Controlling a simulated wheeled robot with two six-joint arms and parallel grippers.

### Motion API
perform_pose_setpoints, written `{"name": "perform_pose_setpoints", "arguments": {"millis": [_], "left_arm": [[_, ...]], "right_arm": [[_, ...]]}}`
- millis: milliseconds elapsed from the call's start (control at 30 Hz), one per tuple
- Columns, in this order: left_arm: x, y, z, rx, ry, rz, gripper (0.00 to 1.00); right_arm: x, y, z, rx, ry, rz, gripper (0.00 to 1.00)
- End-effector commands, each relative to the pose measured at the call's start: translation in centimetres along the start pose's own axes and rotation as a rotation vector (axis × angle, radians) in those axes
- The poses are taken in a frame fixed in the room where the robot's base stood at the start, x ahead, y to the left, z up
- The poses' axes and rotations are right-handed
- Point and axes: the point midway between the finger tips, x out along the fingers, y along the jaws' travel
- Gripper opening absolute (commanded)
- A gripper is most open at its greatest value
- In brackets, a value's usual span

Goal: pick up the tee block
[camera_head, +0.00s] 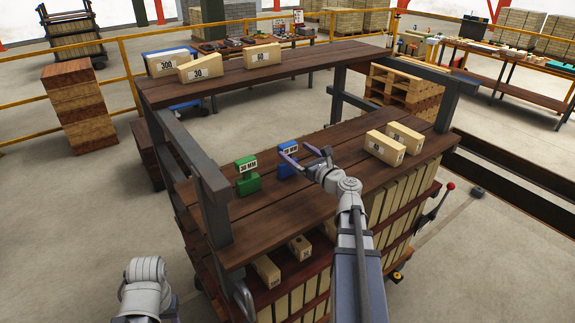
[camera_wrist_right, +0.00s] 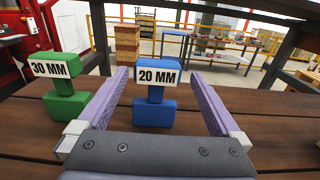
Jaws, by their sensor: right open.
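A blue tee-shaped block (camera_head: 285,170) with a "20 MM" label stands upright on the wooden shelf of the rack. In the right wrist view the blue block (camera_wrist_right: 154,113) stands ahead, between the lines of the two purple fingers. A green tee-shaped block (camera_head: 247,184) labelled "30 MM" stands to its left; it also shows in the right wrist view (camera_wrist_right: 67,105). My right gripper (camera_head: 291,147) is open, with its fingers close to the blue block; nothing is gripped. My left arm shows at the bottom left, but its gripper is out of view.
Two pale numbered blocks (camera_head: 385,148) lie to the right on the same shelf (camera_head: 330,195). The upper shelf (camera_head: 270,76) behind carries several more numbered blocks. Dark posts (camera_head: 212,200) stand at the shelf's ends. Small pale blocks (camera_head: 267,271) sit on a lower level.

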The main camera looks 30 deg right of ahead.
Motion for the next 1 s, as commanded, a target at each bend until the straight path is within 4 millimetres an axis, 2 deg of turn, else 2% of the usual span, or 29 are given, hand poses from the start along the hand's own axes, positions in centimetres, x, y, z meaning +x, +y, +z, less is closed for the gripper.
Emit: {"name": "perform_pose_setpoints", "arguments": {"millis": [167, 367, 567, 667, 900, 1000], "left_arm": [[0.0, 0.0, 0.0, 0.0, 0.0, 0.0, 0.5], [0.0, 0.0, 0.0, 0.0, 0.0, 0.0, 0.5], [0.1, 0.0, 0.0, 0.0, 0.0, 0.0, 0.5], [0.3, 0.0, 0.0, 0.0, 0.0, 0.0, 0.5], [0.6, 0.1, 0.0, -0.001, 0.0, 0.0, 0.5], [0.6, 0.1, 0.0, -0.001, 0.0, 0.0, 0.5]], "right_arm": [[0.6, 0.0, 0.0, 0.0, 0.0, 0.001, 1.0], [2.6, 0.0, 0.0, 0.0, 0.0, 0.002, 1.0], [3.0, 0.0, -0.1, 0.0, 0.0, 0.0, 1.0], [3.9, 0.0, -0.3, 0.0, 0.0, 0.0, 1.0], [7.4, 0.2, -0.6, 0.0, 0.0, 0.002, 1.0], [7.9, 0.2, -0.6, 0.0, 0.0, 0.001, 1.0]]}}
